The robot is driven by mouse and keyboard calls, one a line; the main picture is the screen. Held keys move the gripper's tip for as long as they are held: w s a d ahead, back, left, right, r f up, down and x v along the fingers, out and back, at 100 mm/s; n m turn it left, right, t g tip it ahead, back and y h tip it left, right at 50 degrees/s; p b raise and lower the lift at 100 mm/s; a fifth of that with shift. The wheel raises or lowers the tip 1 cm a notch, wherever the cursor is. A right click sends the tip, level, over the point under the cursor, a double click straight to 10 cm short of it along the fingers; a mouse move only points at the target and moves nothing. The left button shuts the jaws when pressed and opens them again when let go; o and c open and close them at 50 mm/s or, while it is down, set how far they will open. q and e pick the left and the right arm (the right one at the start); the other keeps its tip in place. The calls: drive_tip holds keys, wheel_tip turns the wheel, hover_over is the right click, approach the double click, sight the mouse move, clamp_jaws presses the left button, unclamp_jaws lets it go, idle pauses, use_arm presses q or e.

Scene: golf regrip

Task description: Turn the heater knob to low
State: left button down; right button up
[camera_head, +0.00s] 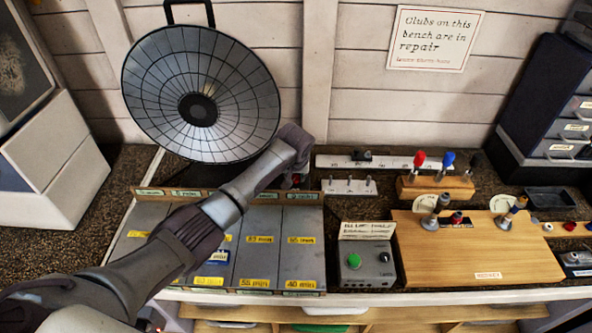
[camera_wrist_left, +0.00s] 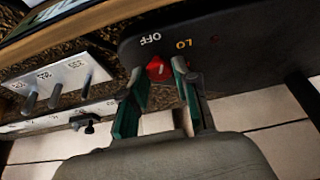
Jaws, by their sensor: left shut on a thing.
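The heater (camera_head: 200,95) is a round dish with a dark ribbed face, standing at the back left of the bench. In the left wrist view its dark base panel (camera_wrist_left: 225,45) carries the words OFF and LO, and the small red knob (camera_wrist_left: 157,69) sits below them. My left gripper (camera_wrist_left: 158,72) is shut on the red knob, with one green-padded finger on each side. In the head view my left arm crosses in front of the bins and its wrist hides the knob. I cannot read the knob's exact setting. My right gripper is not in view.
Grey bins (camera_head: 258,262) with yellow labels lie under my left arm. A peg block (camera_head: 349,186) stands close to the right of my wrist. A grey box with a green button (camera_head: 354,261) and a wooden board (camera_head: 480,265) are farther right.

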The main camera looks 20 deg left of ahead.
use_arm(q)
drive_tip(key=m+h+p, duration=0.1)
drive_tip(key=m, duration=0.2)
drive_tip(key=shift+a+m, duration=0.15)
drive_tip(key=shift+m, duration=0.15)
drive_tip(key=shift+a+m+h, duration=0.1)
drive_tip(key=shift+m+h, duration=0.9)
drive_tip(key=shift+m, duration=0.9)
